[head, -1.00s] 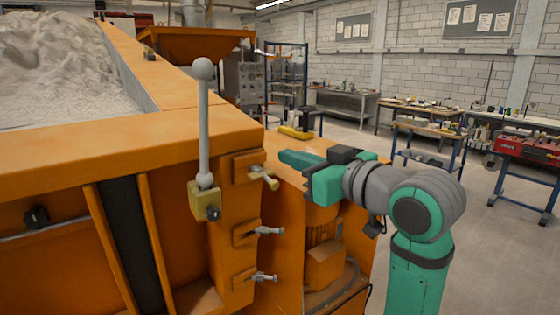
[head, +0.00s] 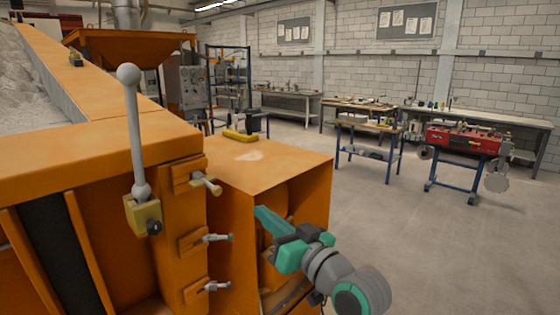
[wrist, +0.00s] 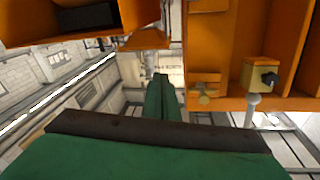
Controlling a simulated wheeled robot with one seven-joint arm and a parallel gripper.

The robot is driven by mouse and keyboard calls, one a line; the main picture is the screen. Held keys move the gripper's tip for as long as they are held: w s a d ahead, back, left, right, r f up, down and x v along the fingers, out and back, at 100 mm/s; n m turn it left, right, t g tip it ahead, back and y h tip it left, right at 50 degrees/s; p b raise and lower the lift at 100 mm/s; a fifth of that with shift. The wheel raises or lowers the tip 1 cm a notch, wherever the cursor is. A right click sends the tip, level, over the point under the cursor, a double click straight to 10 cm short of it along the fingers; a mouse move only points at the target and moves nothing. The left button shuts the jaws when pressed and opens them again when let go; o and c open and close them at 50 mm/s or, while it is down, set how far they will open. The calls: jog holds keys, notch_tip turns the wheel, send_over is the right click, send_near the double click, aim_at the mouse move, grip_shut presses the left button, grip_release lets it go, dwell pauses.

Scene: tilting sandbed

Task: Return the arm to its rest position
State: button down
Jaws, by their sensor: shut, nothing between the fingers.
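My gripper (head: 262,216) is green, shut and empty. In the head view it is at the lower middle, in front of the open side of the orange housing and to the right of the clamp handles. In the wrist view its closed fingers (wrist: 161,100) point away from the camera. The arm behind it runs down to the bottom edge of the head view, where the rest of it is cut off.
The orange sandbed (head: 60,150) fills the left, with an upright ball-topped lever (head: 134,130) and several clamp handles (head: 214,237). The orange housing (head: 290,168) stands close behind my gripper. Open floor (head: 430,245) lies to the right, before a red tool cart (head: 463,140).

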jog(key=s+d+f+m+t+h, duration=0.1)
jog(key=s+f+m+h, duration=0.25)
jog(key=f, duration=0.85)
jog(key=s+d+f+m+t+h, duration=0.1)
jog(key=s+f+m+h, duration=0.2)
jog(key=f, duration=0.8)
jog(key=s+d+f+m+h, duration=0.1)
jog(key=s+f+m+h, duration=0.2)
jog(key=f, duration=0.9)
jog(key=s+f+h, duration=0.1)
jog(key=s+f, duration=0.2)
jog(key=s, duration=0.3)
jog(key=s+d+f+h, duration=0.1)
jog(key=s+f, duration=0.2)
jog(key=s, duration=0.4)
jog(key=s+f+h, duration=0.1)
jog(key=s+f, duration=0.1)
jog(key=s, duration=0.4)
jog(key=s+r+n+g, duration=0.1)
jog(key=s+n, duration=0.3)
jog(key=s, duration=1.2)
jog(key=shift+a, duration=0.2)
